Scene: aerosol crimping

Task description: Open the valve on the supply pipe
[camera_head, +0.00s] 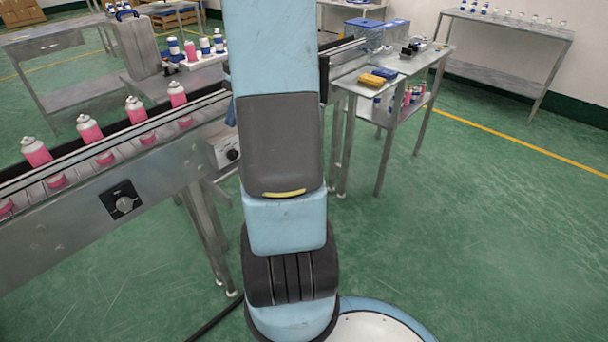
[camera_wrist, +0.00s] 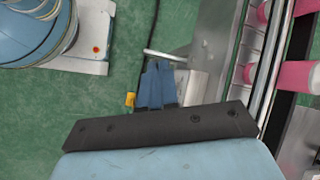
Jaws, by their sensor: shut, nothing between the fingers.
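My gripper (camera_wrist: 157,82) shows in the wrist view as two blue fingers pressed together, shut and empty. A short bare metal bar (camera_wrist: 165,56) lies just beyond the fingertips; I cannot tell whether they touch. I cannot tell which of these, if any, belongs to the valve. The supply pipe is not clearly recognisable.
A conveyor (camera_head: 150,165) with several pink cans runs along the left, bearing a rotary switch (camera_head: 122,201). A grey box with a black knob (camera_head: 225,151) hangs at its side. A metal side table (camera_head: 388,72) stands behind my arm. The green floor is open at right.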

